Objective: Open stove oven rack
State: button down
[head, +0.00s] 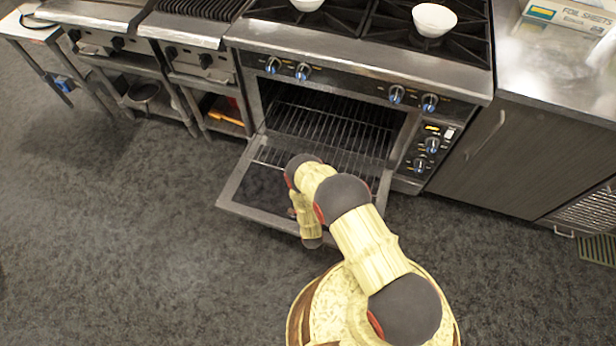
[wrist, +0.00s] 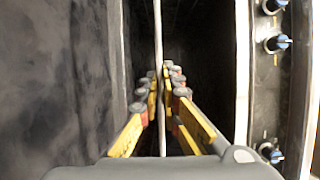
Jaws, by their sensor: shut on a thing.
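The stove oven (head: 345,75) stands with its door (head: 245,195) folded down. Its wire rack (head: 335,130) shows in the cavity, and its front part reaches out over the open door. My arm covers part of the rack and door in the head view, and my gripper is hidden there. In the wrist view, my gripper (wrist: 167,72) has its fingers closed around a thin metal bar, which looks like the front bar of the rack (wrist: 158,30). The bar runs lengthwise through that picture. The dark oven cavity lies beyond the fingertips.
Control knobs (head: 431,145) line the panel right of the oven opening. White bowls (head: 434,20) stand on the stove top. A cabinet (head: 500,150) stands to the right, and metal stands (head: 205,85) are on the left. The grey floor (head: 130,230) is clear to the front left.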

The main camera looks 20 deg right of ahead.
jog(key=c, duration=2)
grip_release()
jog(key=s+a, duration=0.2)
jog(key=s, duration=0.9)
jog(key=shift+s+a, duration=0.2)
jog(key=shift+s, duration=0.15)
